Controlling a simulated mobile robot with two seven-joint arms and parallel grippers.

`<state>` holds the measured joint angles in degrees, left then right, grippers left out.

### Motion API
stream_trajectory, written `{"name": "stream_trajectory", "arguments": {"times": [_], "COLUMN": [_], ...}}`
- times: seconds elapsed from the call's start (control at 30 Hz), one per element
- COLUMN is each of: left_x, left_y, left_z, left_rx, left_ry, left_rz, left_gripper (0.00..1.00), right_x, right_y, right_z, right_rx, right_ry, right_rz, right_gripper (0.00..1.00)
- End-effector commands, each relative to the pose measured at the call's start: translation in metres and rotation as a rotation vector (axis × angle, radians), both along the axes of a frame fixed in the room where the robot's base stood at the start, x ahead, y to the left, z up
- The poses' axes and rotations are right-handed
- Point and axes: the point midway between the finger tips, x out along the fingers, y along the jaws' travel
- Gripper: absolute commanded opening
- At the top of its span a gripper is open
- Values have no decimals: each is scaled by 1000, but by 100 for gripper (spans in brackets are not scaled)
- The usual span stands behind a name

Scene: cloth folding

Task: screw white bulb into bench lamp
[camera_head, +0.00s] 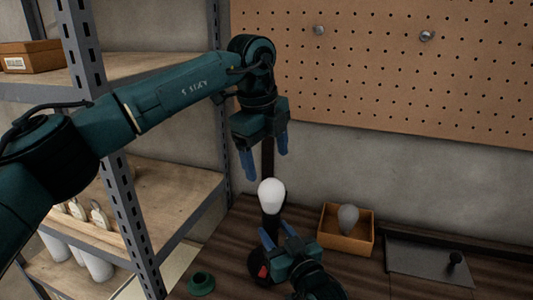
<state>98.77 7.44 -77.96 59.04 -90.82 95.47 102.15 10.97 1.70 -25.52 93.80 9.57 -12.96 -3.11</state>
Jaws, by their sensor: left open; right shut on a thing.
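The white bulb (271,191) stands upright, glass end up, on top of the dark socket of the bench lamp (270,222). How deep it sits in the socket cannot be told. The lamp's dark round base, with a red part (263,271), is partly hidden by my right gripper. My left gripper (266,164) is open and empty, pointing down above the bulb and apart from it. My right gripper (278,234) is low in front of the lamp, its blue fingers shut on the lamp just below the socket.
A wooden box (346,243) holding a grey bulb (348,217) stands right of the lamp. A grey mat (430,270) with a black knob (455,258) lies farther right. A green ring-shaped piece (201,284) is front left. A metal shelf post (115,190) stands at left; a pegboard (400,70) is behind.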

Motion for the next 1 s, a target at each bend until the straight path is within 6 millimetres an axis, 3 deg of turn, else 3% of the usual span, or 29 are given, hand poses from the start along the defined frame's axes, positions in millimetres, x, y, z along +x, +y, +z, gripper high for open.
{"name": "stream_trajectory", "arguments": {"times": [0.53,0.67,1.0], "left_x": [0,2,11], "left_y": [0,-2,-10], "left_z": [-4,-20,-83], "left_rx": [1,2,1], "left_ry": [-15,-13,-12], "left_rz": [15,15,17], "left_gripper": [78,78,78], "right_x": [0,0,0], "right_y": [0,0,0], "right_z": [-1,-1,-1], "right_rx": [-2,-2,-3], "right_ry": [1,1,1], "right_rz": [-1,0,-1], "right_gripper": [0,0,0]}}
